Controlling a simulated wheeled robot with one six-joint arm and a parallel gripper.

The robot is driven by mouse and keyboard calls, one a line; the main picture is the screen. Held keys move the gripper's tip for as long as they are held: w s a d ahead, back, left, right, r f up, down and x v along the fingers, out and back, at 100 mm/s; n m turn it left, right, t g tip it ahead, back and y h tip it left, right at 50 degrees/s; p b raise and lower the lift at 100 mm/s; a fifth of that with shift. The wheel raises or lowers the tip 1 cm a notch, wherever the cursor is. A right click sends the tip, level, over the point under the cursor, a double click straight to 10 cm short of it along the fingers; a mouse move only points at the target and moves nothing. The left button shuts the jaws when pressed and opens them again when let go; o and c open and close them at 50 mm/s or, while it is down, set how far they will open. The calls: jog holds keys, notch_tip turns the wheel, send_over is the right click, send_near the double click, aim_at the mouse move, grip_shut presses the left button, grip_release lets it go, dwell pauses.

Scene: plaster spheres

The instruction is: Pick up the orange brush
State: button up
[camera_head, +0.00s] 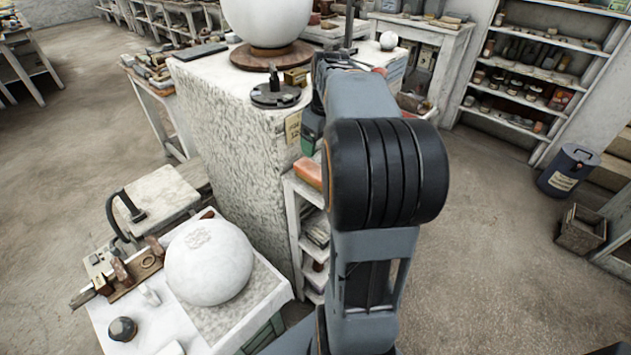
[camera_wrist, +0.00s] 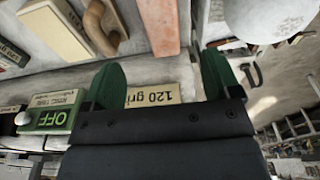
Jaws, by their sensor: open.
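A long orange-topped block (camera_head: 308,172), which fits the orange brush, lies on the top of a small white shelf unit. I cannot make out bristles on it. In the wrist view a salmon-orange bar (camera_wrist: 160,24), apparently the same thing, reaches in from the top edge, ahead of the fingertips. My gripper (camera_wrist: 162,80) shows there with two green fingers spread apart and nothing between them. The bar is apart from both fingers. In the head view my arm hides most of my gripper; a green part (camera_head: 312,130) shows just above the orange block.
A label reading "120 gri" (camera_wrist: 155,95) lies behind the fingers, and a green "OFF" box (camera_wrist: 52,112) is at left. A rough plaster block (camera_head: 235,140) stands left of the shelf, bearing a large sphere (camera_head: 268,18). Another sphere (camera_head: 208,262) rests on a low table.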

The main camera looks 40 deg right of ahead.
aim_at(317, 170)
jog(key=f, duration=0.4)
jog(key=w+f, duration=0.1)
jog(key=f, duration=0.7)
jog(key=shift+w+a+f, duration=0.15)
jog(key=shift+w+f, duration=0.1)
jog(key=shift+f, duration=0.1)
jog(key=c, duration=1.1)
